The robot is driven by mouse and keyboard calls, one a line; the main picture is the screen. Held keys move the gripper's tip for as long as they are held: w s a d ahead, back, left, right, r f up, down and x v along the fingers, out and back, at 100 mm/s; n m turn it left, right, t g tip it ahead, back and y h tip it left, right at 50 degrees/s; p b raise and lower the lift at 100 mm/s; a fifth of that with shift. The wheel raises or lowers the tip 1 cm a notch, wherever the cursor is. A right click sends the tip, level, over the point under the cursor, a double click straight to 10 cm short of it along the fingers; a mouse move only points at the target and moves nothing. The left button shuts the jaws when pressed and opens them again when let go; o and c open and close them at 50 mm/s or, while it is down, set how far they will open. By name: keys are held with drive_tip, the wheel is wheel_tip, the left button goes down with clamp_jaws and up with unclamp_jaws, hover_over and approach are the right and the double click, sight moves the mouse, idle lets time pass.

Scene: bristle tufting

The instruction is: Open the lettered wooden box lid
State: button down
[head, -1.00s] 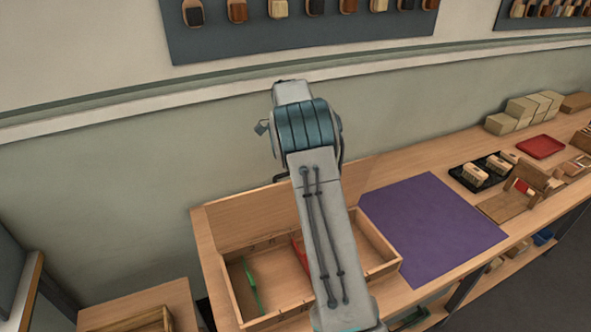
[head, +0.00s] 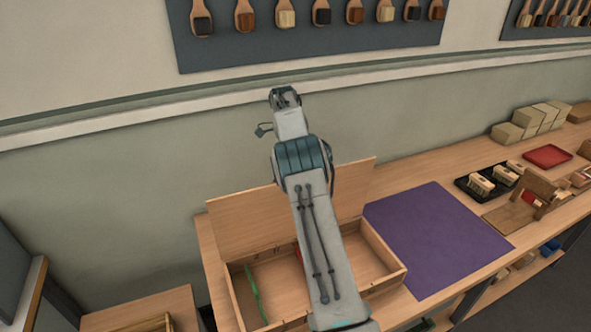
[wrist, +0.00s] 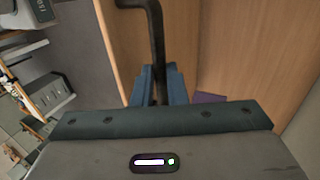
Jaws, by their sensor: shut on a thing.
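The wooden box (head: 385,268) stands on the bench, with its lid (head: 235,220) raised at the back, leaning up near the wall. The inside shows, with a green item (head: 254,292) and a red item partly behind my arm. My gripper (head: 285,97) appears small beyond my arm, above the lid; its fingertips are not clear there. In the wrist view the blue fingers (wrist: 160,88) are shut on a dark bent bar (wrist: 157,45), with wood panels beside it. Whether the bar joins the lid is hidden. I cannot read lettering.
A purple mat (head: 435,235) lies right of the box. Beyond it are a black tray (head: 490,183) with brushes, a red tray (head: 547,156) and pale blocks. The wall stands close behind the box, with a brush board (head: 310,40) above.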

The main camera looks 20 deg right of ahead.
drive_tip(key=shift+f, duration=0.6)
drive_tip(key=c, duration=1.6)
unclamp_jaws()
drive_tip(key=shift+o, duration=0.7)
drive_tip(key=shift+w, duration=0.2)
drive_tip(key=s+d+r+b, duration=0.4)
drive_tip(key=s+d+r, duration=0.4)
drive_tip(key=r, duration=0.3)
drive_tip(key=shift+d, duration=0.35)
drive_tip(key=shift+r, duration=0.1)
